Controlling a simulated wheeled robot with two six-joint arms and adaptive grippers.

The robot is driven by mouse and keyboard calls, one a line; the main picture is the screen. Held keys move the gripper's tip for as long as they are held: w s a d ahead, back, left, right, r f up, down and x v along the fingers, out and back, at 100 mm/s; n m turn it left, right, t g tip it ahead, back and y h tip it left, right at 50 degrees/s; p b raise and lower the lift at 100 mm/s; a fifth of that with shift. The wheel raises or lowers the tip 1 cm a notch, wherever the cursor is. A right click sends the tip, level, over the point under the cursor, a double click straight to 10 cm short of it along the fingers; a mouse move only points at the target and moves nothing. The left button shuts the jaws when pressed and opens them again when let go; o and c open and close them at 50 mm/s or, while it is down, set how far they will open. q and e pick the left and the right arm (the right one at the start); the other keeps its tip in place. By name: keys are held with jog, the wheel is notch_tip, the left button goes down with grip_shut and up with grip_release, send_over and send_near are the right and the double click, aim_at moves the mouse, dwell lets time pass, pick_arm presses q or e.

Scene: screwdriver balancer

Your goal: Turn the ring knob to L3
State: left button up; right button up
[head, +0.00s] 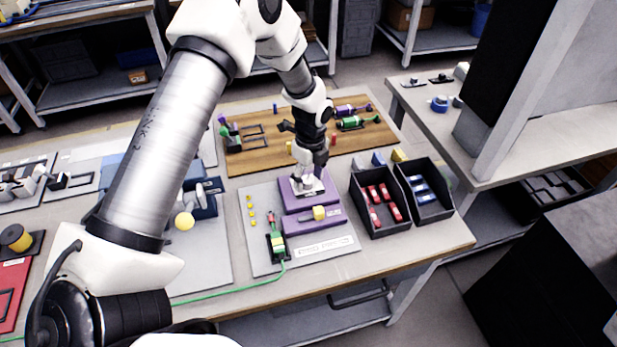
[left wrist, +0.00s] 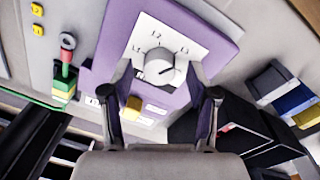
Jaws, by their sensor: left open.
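The ring knob (left wrist: 160,62) is a round light-grey knob on a white dial plate (left wrist: 184,33), which is mounted on a purple panel (left wrist: 216,20). The labels L1, L2 and L3 run around the knob in the left wrist view; a thin dark line shows on its right part. My left gripper (left wrist: 160,78) is open and empty, its two fingers spread to either side of the knob's near side; I cannot tell whether they touch it. In the head view the left gripper (head: 308,178) is over the white dial plate (head: 316,188) and hides the knob. My right gripper is not in view.
A purple block with a yellow knob (head: 319,212) lies just in front. A green-and-yellow tool in a holder (head: 277,243) stands to the left. Black bins (head: 377,228) with red and blue parts stand to the right. A wooden board (head: 240,165) with tools lies behind.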

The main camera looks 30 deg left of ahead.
aim_at(310, 179)
pick_arm(q)
notch_tip(310, 179, up, 12)
jog(key=shift+w+f, duration=0.2)
jog(key=shift+w, duration=0.1)
jog(key=shift+d, duration=0.1)
